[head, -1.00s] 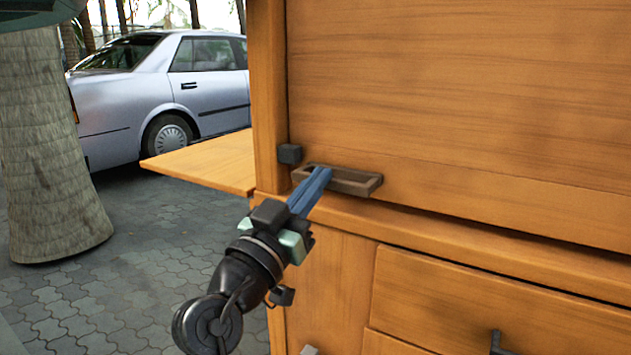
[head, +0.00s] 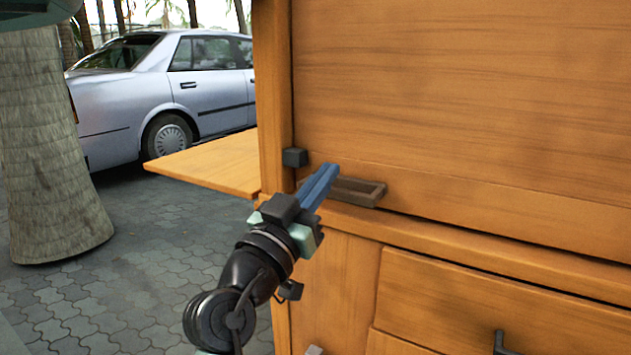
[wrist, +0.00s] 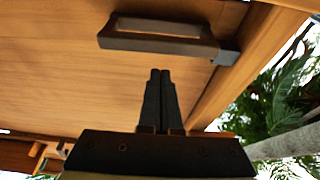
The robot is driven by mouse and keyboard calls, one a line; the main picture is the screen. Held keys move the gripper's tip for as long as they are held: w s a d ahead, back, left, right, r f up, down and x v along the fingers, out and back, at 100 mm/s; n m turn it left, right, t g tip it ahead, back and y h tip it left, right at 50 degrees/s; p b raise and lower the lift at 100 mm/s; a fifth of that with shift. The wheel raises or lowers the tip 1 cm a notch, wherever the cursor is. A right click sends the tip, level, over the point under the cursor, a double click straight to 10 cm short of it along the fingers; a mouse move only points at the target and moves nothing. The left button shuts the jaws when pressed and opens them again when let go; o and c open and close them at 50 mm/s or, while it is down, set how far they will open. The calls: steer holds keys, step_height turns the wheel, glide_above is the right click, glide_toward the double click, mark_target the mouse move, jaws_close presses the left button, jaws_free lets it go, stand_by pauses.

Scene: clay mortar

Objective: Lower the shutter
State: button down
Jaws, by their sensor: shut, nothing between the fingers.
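The shutter (head: 470,110) is a large wooden panel in the front of the cabinet. Its lower edge is at the wooden ledge (head: 450,240) above the drawers. A brown recessed bar handle (head: 362,192) sticks out near its lower left; it also shows in the wrist view (wrist: 160,38). My gripper (head: 326,172) has its blue fingers closed together and empty. In the head view the fingertips cover the handle's left part. In the wrist view the fingertips (wrist: 160,74) appear apart from the handle, with a small gap.
A dark small block (head: 294,157) sits on the cabinet's left post, beside the handle. A wooden side shelf (head: 215,162) juts out left. A drawer (head: 480,300) lies below the ledge. A tree trunk (head: 50,150) and a car (head: 165,90) stand left; paving between is clear.

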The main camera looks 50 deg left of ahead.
steer(key=r+v, duration=0.1)
steer(key=v, duration=0.9)
steer(key=w+d+r+m+t+h+p, duration=0.2)
steer(key=w+d+r, duration=0.2)
steer(key=d+r, duration=0.4)
steer(key=w+d+r+m+t+h+p, duration=0.15)
steer(key=w+d+r, duration=0.35)
steer(key=d, duration=0.5)
steer(key=s+d+r+t+h+p, duration=0.15)
steer(key=s+d+r, duration=0.25)
steer(key=d+r, duration=0.4)
steer(key=s+d+r+t+h, duration=0.2)
steer(key=s+d+r+h, duration=0.1)
steer(key=d+r, duration=0.45)
step_height(320, 180, up, 37)
steer(key=p, duration=3.7)
steer(key=shift+f+y+p, duration=0.15)
steer(key=shift+y+p, duration=0.15)
steer(key=shift+w+m, duration=0.1)
steer(key=shift+m, duration=0.15)
